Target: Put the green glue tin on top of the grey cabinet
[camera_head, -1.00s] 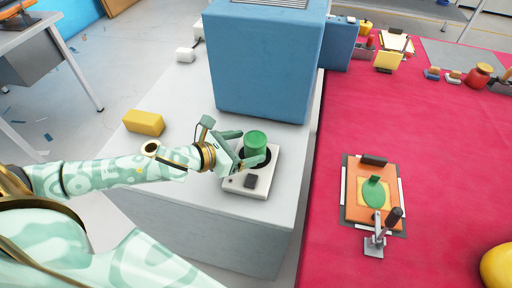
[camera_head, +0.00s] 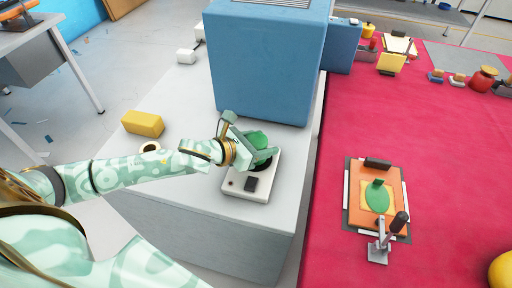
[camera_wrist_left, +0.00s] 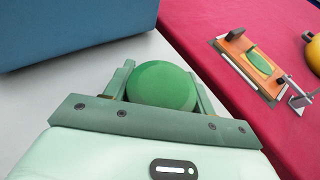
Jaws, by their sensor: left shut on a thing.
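The green glue tin (camera_head: 254,139) is between the fingers of my left gripper (camera_head: 262,153), over the dark round plate of a small white device (camera_head: 250,184). My left gripper is shut on the tin. I cannot tell whether the tin touches the plate. In the left wrist view the tin's round green top (camera_wrist_left: 161,85) shows between the two fingers; its lower part is hidden. The device stands on the light grey cabinet (camera_head: 180,205). My right gripper is not in view.
A large blue box (camera_head: 265,65) stands behind the tin on the cabinet. The red-covered table (camera_head: 440,150), with an orange clamp board (camera_head: 365,215), is to the right. The cabinet's left front has bare room.

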